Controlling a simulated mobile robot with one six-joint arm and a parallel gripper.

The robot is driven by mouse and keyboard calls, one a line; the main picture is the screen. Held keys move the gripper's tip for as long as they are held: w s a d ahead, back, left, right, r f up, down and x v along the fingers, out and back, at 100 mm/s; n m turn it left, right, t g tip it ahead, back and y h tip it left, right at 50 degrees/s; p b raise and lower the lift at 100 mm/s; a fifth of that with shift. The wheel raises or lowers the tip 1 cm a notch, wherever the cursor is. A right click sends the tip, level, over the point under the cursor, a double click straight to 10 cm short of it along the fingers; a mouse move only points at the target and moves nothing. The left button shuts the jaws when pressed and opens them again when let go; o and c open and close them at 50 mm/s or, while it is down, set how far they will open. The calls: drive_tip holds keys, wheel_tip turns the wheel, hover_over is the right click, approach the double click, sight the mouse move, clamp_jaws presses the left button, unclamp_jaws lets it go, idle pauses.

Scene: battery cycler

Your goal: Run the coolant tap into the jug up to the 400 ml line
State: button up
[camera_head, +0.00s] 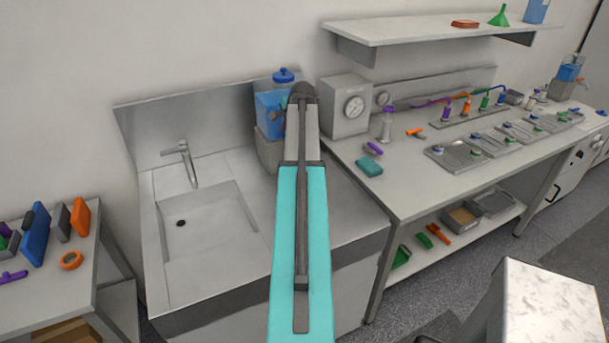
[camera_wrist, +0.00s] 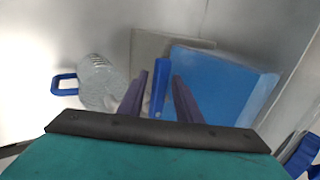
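The blue coolant tank (camera_head: 268,103) stands on a grey block (camera_head: 268,150) at the right end of the sink unit. It also shows in the wrist view (camera_wrist: 225,85). My arm reaches to it and hides my gripper in the head view. In the wrist view my gripper (camera_wrist: 158,92) is open, its two dark fingers apart. A blue tap lever (camera_wrist: 160,82) shows between them; I cannot tell whether they touch it. The clear jug (camera_wrist: 98,80) with a blue handle is left of the fingers. I see no blue liquid in it, and its 400 ml line is not readable.
The sink (camera_head: 205,230) and its faucet (camera_head: 183,163) are left of my arm. A gauge box (camera_head: 346,107) stands close to the right of the tank. The bench beyond holds several trays and battery cells. A side table (camera_head: 60,275) is at far left.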

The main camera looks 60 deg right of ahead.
drive_tip(key=c, duration=0.3)
drive_tip(key=shift+c, duration=0.2)
drive_tip(key=shift+s, duration=0.1)
drive_tip(key=shift+s+a+n+t+y, duration=0.2)
drive_tip(key=shift+s+n+y, duration=0.3)
drive_tip(key=shift+n, duration=0.55)
drive_tip(key=shift+s+a+n+t+y, duration=0.1)
drive_tip(key=shift+s+n+t+y, duration=0.15)
drive_tip(key=shift+n+y, duration=0.65)
drive_tip(key=shift+s+a+n+t+y, duration=0.15)
drive_tip(key=shift+s+n+y, duration=0.25)
drive_tip(key=shift+n, duration=0.85)
drive_tip(key=shift+d, duration=0.1)
